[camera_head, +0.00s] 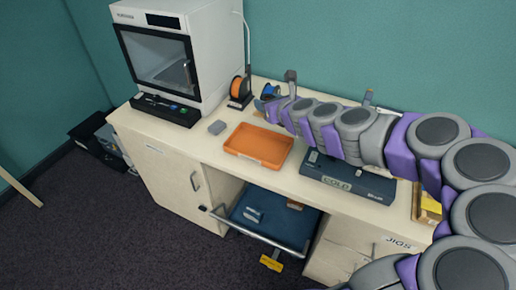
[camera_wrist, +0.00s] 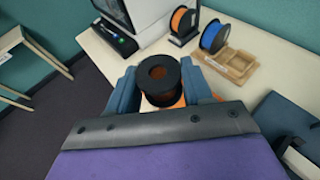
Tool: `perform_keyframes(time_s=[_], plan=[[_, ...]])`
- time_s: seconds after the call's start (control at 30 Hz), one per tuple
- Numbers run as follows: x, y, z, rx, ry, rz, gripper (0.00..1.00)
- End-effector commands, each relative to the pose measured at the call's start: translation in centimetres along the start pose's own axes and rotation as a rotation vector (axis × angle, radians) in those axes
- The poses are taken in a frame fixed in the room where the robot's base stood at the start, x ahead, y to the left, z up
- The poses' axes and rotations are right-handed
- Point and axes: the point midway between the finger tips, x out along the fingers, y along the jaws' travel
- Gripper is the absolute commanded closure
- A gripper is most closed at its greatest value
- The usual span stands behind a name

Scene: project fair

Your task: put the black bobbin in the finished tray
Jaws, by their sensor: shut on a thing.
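My gripper (camera_wrist: 162,92) is shut on the black bobbin (camera_wrist: 151,99), which sits upright between the two blue-grey fingers in the wrist view. Its hollow centre shows brown-orange. In the head view my arm reaches in from the right over the bench; its end is near the blue spool, and the bobbin cannot be made out there. An orange tray (camera_head: 258,145) lies on the bench, its inside looking empty. A bit of orange shows behind the bobbin in the wrist view. I cannot read a "finished" label on any tray.
A white printer (camera_head: 180,50) stands at the bench's left, with an orange spool (camera_head: 238,87) and a blue spool (camera_wrist: 214,37) beside it. A small grey block (camera_head: 217,127) lies left of the orange tray. An open blue drawer (camera_head: 285,228) holds small items. A dark "COLD" unit (camera_head: 345,180) stands right.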

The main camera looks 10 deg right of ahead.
Motion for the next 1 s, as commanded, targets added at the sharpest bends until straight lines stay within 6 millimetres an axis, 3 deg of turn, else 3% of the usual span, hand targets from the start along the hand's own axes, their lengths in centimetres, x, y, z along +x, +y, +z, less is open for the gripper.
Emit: perform_keyframes(time_s=[0.43, 0.63, 1.0], plan=[[0.3, 0.8, -0.8, 0.004, 0.026, 0.020, 0.79], [1.4, 0.8, -3.6, -0.041, 0.031, 0.128, 0.79], [2.7, 1.3, -7.0, -0.109, 0.028, 0.282, 0.79]])
